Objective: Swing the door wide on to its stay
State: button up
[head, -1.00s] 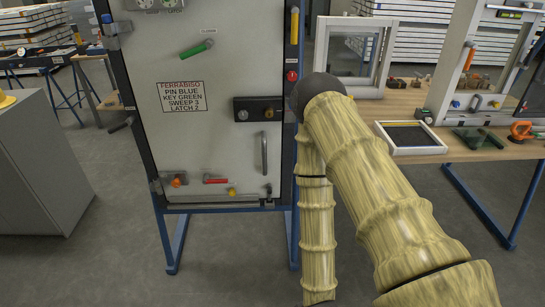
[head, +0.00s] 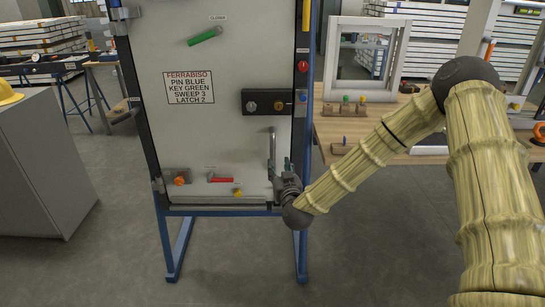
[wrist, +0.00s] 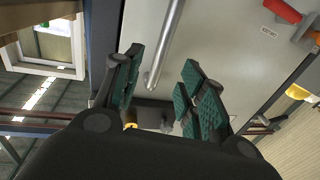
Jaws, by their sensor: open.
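The pale grey door (head: 215,130) stands in a dark frame on blue legs and looks shut. An upright metal bar handle (head: 271,152) is at its lower right. My gripper (head: 289,180) is just right of the handle's lower part, at the door's lower right edge. In the wrist view my gripper (wrist: 161,66) is open, its green-padded fingers on either side of the handle's line (wrist: 165,45). I cannot tell whether they touch it. A dark lock box (head: 275,102) is above the handle. I cannot make out the stay.
The door also bears a green lever (head: 205,36), a red-handled lever (head: 220,180), an orange knob (head: 180,181) and a printed sign (head: 190,87). A wooden bench (head: 345,130) with a white window frame (head: 368,58) stands to the right. A grey cabinet (head: 45,165) is at left.

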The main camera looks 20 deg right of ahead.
aim_at(273, 154)
jog(key=w, duration=1)
jog(key=shift+w+d+f, duration=0.1)
jog(key=shift+w+d, duration=0.05)
jog(key=shift+d, duration=0.25)
grip_shut()
